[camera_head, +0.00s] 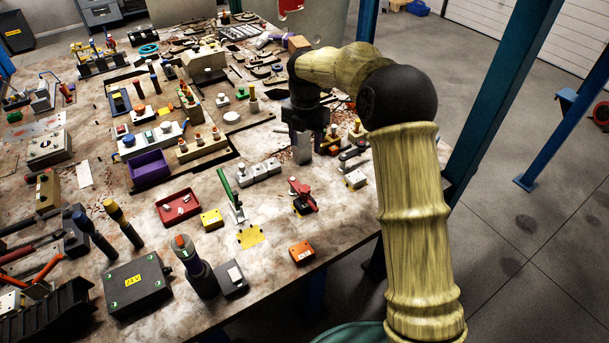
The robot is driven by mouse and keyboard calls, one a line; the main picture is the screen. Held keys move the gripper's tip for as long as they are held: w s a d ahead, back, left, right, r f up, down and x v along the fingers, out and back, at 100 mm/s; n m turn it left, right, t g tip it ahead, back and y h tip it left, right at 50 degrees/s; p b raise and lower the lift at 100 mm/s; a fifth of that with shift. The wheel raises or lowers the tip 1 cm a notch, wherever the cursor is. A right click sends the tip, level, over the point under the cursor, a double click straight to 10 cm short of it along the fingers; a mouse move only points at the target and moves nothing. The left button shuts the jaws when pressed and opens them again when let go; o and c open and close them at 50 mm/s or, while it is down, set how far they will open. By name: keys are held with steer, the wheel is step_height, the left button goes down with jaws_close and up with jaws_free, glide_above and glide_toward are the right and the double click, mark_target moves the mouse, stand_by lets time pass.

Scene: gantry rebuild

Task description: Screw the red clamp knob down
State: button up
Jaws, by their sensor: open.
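A red clamp-like piece (303,196) with a knob-like top stands near the right front edge of the table. It is small in this view, and I cannot tell how far its knob is screwed down. My arm reaches in from the right and bends down over the table. My gripper (309,146) points down behind the red piece, apart from it. Its jaws are open. A grey upright block shows at the fingertips, and I cannot tell whether they touch it.
A green-handled clamp (229,196) and a red tray (178,208) stand left of the red piece. An orange block (302,252) lies near the front edge. A purple bin (149,168) and many small parts crowd the table (268,284). A blue post (495,105) rises at right.

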mark_target(304, 188)
steer(key=shift+w+a+r+n, duration=0.1)
steer(key=shift+n, duration=0.2)
step_height(304, 188, down, 17)
steer(key=p, duration=0.3)
steer(key=shift+f+p, duration=0.2)
steer(key=shift+p, duration=0.2)
steer(key=shift+c, duration=0.2)
steer(key=c, duration=0.8)
steer(key=shift+m, duration=0.4)
